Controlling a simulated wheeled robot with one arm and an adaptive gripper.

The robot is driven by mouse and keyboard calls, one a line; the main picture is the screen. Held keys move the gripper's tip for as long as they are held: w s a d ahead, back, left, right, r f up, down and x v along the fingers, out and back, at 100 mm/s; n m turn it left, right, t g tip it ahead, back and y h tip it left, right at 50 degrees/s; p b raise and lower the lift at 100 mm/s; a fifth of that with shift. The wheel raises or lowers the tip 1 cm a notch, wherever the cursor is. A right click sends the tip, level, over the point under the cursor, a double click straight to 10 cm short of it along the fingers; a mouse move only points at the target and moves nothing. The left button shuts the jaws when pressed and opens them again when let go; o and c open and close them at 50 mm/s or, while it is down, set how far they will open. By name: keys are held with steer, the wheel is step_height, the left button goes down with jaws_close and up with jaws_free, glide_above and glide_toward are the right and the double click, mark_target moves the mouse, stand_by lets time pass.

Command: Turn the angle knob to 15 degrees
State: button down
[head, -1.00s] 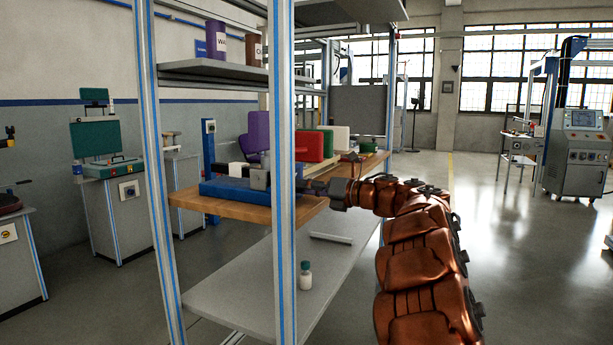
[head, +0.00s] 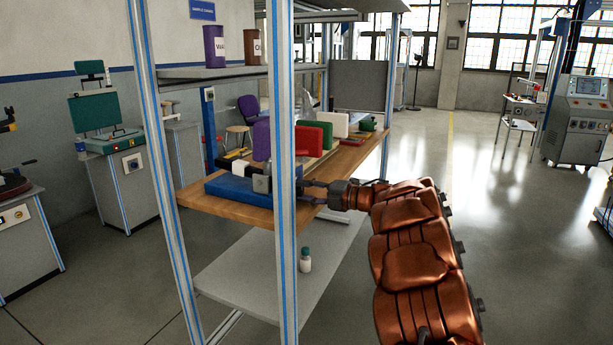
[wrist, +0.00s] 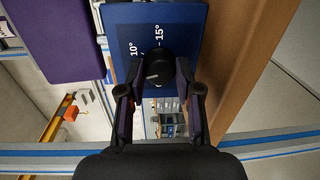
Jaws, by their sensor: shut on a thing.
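The angle knob (wrist: 158,66) is a round black knob on a blue panel (wrist: 180,14) in the wrist view. White "10°" and "15°" labels stand beside it, the 15° one above it in the picture. A short pale mark on the knob lies towards its left side, away from the 15° label. My gripper (wrist: 158,82) has one finger on each side of the knob and is shut on it. In the head view my gripper (head: 312,190) reaches to the blue unit (head: 238,190) on the wooden shelf; a rack post partly hides this spot and the knob.
The rack's front post (head: 284,150) stands close to my gripper. Purple, red, white and green blocks stand behind the blue unit on the wooden shelf (head: 190,195). A small bottle (head: 305,260) stands on the lower shelf. The floor at the right is open.

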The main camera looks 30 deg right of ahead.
steer(key=m+p, duration=0.1)
steer(key=p, duration=0.1)
steer(key=m+p, duration=0.2)
steer(key=p, duration=0.1)
steer(key=m+p, duration=0.2)
steer(key=shift+r+y+p, duration=0.3)
steer(key=shift+r+p, duration=0.1)
steer(key=m+p, duration=0.5)
steer(key=p, duration=0.1)
steer(key=shift+d+f+y, duration=0.1)
steer(key=shift+y, duration=0.2)
steer(key=m+p, duration=0.4)
steer(key=shift+w+f+p, duration=0.1)
steer(key=shift+p, duration=0.25)
steer(key=m+p, duration=0.1)
steer(key=m, duration=0.1)
steer(key=m+p, duration=0.2)
steer(key=m, duration=0.1)
steer(key=shift+f+m+y, duration=0.25)
steer(key=shift+m+y, duration=0.05)
steer(key=c, duration=0.8)
jaws_free()
steer(key=shift+f, duration=0.1)
